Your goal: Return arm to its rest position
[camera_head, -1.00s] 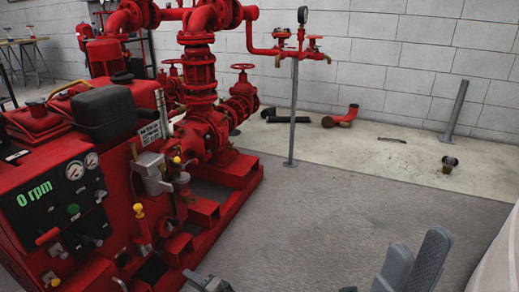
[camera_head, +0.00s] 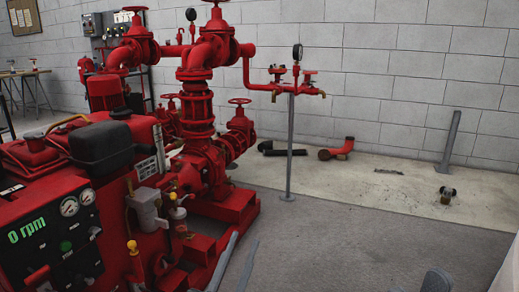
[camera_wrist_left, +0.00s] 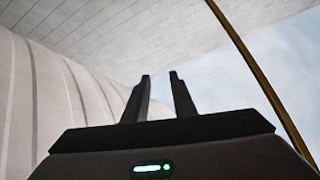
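In the head view my left gripper (camera_head: 244,239) shows at the bottom edge, left of centre, as two thin grey fingers pointing up, with a gap between them. It is beside the red pump engine, and I cannot tell whether it touches anything. In the left wrist view the same gripper (camera_wrist_left: 160,75) has its two dark fingers apart with nothing between them. My right gripper (camera_head: 437,281) shows only as a grey tip at the bottom edge, right of centre. The rest of it is cut off.
A red pump engine (camera_head: 95,200) with a panel reading 0 rpm fills the left. A gauge stand (camera_head: 291,150) rises mid-floor. The grey floor (camera_head: 360,235) is clear. A yellow pole (camera_wrist_left: 255,70) crosses the wrist view.

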